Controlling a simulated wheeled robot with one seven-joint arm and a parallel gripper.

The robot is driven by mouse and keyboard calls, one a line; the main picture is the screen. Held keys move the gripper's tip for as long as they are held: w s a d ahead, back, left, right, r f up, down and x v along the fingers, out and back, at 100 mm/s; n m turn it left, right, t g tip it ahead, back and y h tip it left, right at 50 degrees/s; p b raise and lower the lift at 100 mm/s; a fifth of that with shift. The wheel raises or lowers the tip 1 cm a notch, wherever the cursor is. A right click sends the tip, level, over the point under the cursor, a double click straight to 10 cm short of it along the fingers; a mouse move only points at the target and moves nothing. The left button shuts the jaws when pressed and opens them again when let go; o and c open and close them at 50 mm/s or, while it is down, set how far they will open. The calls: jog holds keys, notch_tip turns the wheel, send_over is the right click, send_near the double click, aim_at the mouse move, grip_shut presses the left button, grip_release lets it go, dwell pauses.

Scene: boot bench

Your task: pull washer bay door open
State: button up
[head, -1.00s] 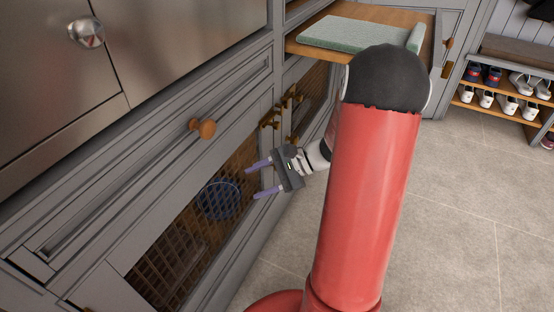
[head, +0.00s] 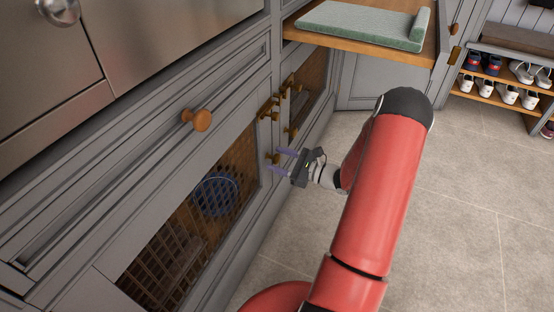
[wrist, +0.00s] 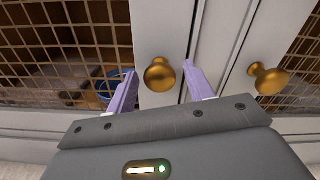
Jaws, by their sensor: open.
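Two mesh-fronted grey cabinet doors meet low on the cabinet. Both look closed, and no label shows which is the washer bay door. The left mesh door (head: 175,232) has a round brass knob, large in the wrist view (wrist: 160,76). The right mesh door (head: 312,82) has its own brass knob (wrist: 267,79), to the right of the fingers. My gripper (head: 276,160) is open in front of the left door's knob. In the wrist view its purple fingers lie on either side of that knob; contact cannot be told.
A blue round thing (head: 215,195) shows behind the left mesh. A drawer with an orange-brown knob (head: 197,119) is above it. A green cushion (head: 360,26) lies on the wooden bench. A shoe rack (head: 500,92) stands at right. The tiled floor (head: 460,200) is clear.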

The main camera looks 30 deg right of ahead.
jog(key=shift+w+a, duration=0.4)
jog(key=shift+w, duration=0.05)
grip_shut()
jog(key=shift+s+d, duration=0.1)
